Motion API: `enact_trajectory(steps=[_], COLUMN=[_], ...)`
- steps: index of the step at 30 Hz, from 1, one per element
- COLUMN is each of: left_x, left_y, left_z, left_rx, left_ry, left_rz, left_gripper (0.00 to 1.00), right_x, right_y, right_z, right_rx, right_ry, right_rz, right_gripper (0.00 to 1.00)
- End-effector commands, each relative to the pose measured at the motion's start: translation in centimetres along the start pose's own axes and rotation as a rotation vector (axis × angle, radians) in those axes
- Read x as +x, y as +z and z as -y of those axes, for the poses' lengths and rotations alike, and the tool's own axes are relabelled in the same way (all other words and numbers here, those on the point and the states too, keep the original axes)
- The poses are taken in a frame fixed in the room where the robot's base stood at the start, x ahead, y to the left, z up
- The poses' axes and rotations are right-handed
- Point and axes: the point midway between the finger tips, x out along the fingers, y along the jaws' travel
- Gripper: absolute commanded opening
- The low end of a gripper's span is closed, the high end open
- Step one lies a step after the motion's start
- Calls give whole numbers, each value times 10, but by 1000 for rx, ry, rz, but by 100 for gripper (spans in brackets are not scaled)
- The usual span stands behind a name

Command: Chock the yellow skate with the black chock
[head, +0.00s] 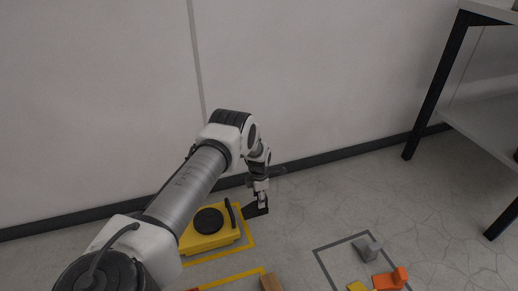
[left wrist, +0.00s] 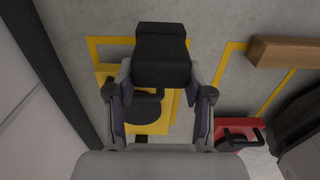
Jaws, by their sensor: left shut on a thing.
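The yellow skate (head: 208,242) sits on the floor by the wall, with a round black pad and a dark upright bar on its right side. It also shows in the left wrist view (left wrist: 148,128), partly covered by the chock and my fingers. My left gripper (head: 262,200) is just right of the skate and shut on the black chock (head: 256,211). In the left wrist view the black chock (left wrist: 162,62) sits between the fingertips, in front of the skate. I cannot tell whether chock and skate touch or whether the chock rests on the floor. My right gripper is out of view.
A yellow floor outline (head: 247,228) surrounds the skate. A grey outline (head: 322,262) at the right holds grey (head: 368,249), orange (head: 388,280) and yellow (head: 357,287) pieces. A wooden block (left wrist: 280,53) and a red skate (left wrist: 238,129) lie nearby. A shelf (head: 480,125) stands at the right.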

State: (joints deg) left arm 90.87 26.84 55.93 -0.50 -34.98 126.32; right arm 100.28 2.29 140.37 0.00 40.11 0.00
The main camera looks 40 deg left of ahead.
Motion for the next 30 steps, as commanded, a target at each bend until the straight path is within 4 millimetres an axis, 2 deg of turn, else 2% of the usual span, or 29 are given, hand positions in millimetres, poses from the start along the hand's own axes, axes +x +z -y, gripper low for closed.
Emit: enact_trajectory(steps=[1, 21, 24, 30], left_x=[15, 111, 122, 130], left_y=[0, 1, 1, 1], left_z=[0, 0, 0, 0], left_rx=[1, 3, 3, 3], left_ry=[0, 0, 0, 0], left_rz=[0, 0, 0, 1], left_gripper=[2, 2, 2, 2], right_x=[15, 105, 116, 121], right_y=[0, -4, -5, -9], right_z=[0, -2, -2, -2], right_rx=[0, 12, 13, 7], right_ry=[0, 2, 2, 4], right_rz=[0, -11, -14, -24], right_gripper=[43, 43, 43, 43])
